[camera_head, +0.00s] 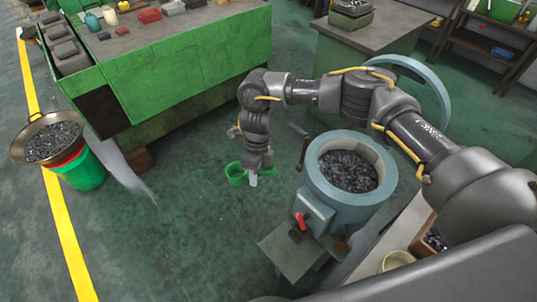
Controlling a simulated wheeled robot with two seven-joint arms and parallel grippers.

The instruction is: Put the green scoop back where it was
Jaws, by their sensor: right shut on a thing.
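The green scoop (236,176) hangs in my right gripper (256,170), over open green floor left of the round blue-grey machine. The gripper points down and is shut on the scoop. A green part shows on each side of the fingers, and the fingers hide the middle. A small pale piece shows just below the fingers; I cannot tell what it is. My left gripper is not in view.
The machine's drum (325,190) holds dark metal pieces. A wide pan (22,150) of similar pieces stands on a green bucket (84,173) at left. A green workbench (190,72) stands behind. A pale bowl (397,261) is at lower right. Floor at lower left is clear.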

